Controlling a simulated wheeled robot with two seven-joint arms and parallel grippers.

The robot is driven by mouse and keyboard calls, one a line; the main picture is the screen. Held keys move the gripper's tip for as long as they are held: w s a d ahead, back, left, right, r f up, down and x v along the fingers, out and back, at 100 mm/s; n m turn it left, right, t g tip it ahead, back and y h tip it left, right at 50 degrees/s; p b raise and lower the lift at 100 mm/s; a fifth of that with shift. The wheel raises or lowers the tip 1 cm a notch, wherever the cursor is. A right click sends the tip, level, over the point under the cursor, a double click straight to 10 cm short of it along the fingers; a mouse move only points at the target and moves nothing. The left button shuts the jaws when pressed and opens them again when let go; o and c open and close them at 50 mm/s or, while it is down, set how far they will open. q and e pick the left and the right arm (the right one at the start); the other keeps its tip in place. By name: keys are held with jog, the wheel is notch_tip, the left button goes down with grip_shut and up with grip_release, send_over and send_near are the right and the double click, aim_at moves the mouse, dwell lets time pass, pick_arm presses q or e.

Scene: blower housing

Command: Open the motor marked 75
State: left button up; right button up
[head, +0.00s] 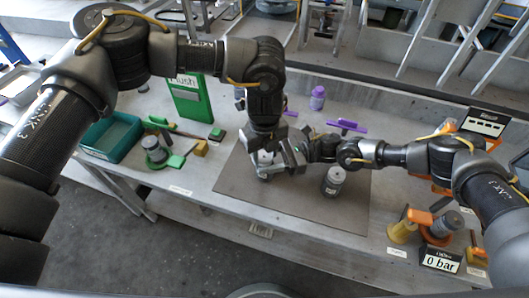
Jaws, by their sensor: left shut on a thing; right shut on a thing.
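A grey cylindrical motor (333,181) stands upright on the grey mat (245,190); I cannot read a number on it. Left of it, both my grippers meet around a pale grey cylindrical part (265,158) low over the mat. My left gripper (267,165) comes down on it from above and is shut on it. My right gripper (287,157) reaches in from the right and is shut at the same part. The jaws hide most of this part, so its marking and which piece each gripper holds are unclear.
A teal tray (112,138), a green-based grey unit (155,150) and a green "Flush" panel (187,98) are at left. A purple bottle (318,97) and purple handle (345,126) are behind. An orange-and-grey unit (441,226) and "0 bar" sign (440,262) are at right.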

aim_at(264, 157)
pick_arm(q)
jog(key=shift+r, duration=0.9)
jog(key=shift+r, duration=0.1)
jog(key=shift+r, duration=1.95)
pick_arm(e)
jog(key=o, duration=1.5)
jog(key=shift+c, duration=0.2)
